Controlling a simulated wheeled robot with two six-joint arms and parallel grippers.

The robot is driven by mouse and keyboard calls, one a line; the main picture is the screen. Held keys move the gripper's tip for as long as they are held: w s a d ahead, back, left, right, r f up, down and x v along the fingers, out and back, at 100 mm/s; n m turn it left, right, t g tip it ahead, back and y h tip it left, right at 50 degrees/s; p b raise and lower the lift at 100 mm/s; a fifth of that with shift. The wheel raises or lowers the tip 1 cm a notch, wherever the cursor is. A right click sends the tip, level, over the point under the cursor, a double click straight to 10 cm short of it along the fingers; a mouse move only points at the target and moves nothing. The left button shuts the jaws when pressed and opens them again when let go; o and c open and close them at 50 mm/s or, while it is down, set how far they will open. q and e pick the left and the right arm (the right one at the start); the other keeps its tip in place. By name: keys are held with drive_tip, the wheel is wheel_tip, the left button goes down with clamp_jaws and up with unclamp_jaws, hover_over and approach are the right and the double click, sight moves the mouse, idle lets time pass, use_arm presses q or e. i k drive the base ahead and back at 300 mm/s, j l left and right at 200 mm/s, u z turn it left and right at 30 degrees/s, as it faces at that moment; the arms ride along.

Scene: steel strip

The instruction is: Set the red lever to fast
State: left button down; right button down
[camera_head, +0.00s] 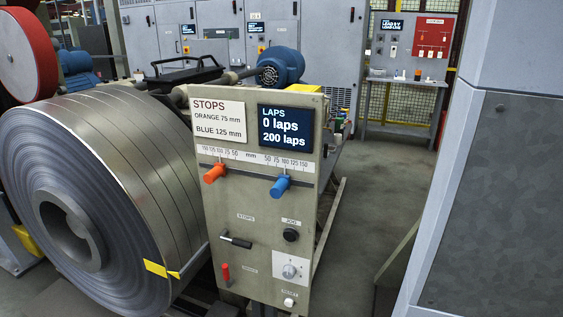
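A small red lever (226,274) sits low on the left side of the grey-beige control panel (262,208), in a dark slot and roughly upright. The small label to its right is too blurred to read, and I see no clear "fast" mark. Neither of my grippers is in view.
A large steel strip coil (125,140) stands left of the panel. The panel also carries an orange stop (214,173), a blue stop (279,187), a black handle (235,240), a black knob (291,235) and a dial (289,270). A grey wall (500,200) bounds the right; floor between is clear.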

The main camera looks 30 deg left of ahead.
sight(224, 266)
drive_tip(key=u, duration=1.75)
